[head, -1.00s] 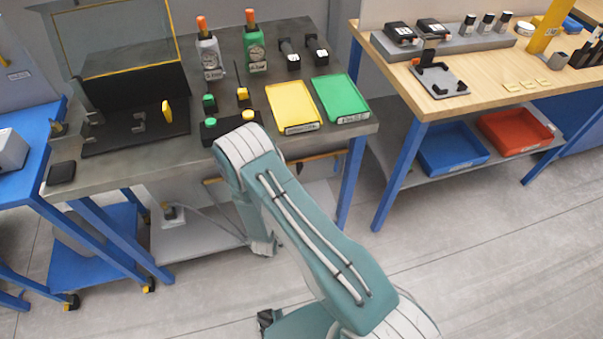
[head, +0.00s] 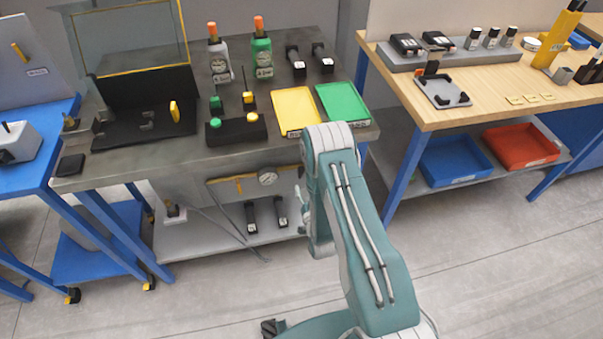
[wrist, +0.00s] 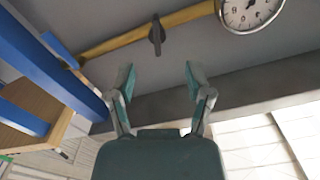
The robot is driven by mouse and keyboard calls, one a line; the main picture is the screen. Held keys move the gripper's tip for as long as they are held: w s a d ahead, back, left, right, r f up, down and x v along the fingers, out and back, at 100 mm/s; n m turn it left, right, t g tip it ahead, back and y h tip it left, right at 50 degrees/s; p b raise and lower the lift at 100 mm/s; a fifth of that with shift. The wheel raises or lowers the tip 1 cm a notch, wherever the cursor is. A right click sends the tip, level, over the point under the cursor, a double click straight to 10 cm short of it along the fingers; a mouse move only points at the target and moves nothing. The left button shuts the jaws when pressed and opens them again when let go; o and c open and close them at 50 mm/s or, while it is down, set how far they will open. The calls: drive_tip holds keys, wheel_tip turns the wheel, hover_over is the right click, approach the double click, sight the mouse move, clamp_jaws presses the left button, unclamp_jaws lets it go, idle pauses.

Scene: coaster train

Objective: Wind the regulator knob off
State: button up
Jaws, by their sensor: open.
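A dark, narrow knob or handle (wrist: 156,35) sits on a yellow pipe (wrist: 105,43) in the wrist view. I take it for the regulator knob. A round white dial gauge (wrist: 250,8) is to its right, cut by the top edge. My gripper (wrist: 160,78) is open and empty, its two teal fingers apart. The knob shows beyond and between the fingertips, not touching them. In the head view the gauge (head: 267,177) and pipe (head: 225,180) show under the front of the grey bench; my arm hides most of my gripper there, and I cannot make out the knob.
The grey bench (head: 150,162) carries yellow and green trays, two bottles and a button box. Two dark cylinders (head: 251,217) stand on its lower shelf. A blue leg (wrist: 62,65) is at the left in the wrist view. A wooden table (head: 455,108) stands at right; the floor is open.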

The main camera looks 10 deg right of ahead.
sight(302, 175)
drive_tip(key=w, duration=0.7)
drive_tip(key=shift+w+d, duration=0.2)
drive_tip(key=shift+d, duration=0.1)
drive_tip(key=shift+a, duration=0.1)
clamp_jaws()
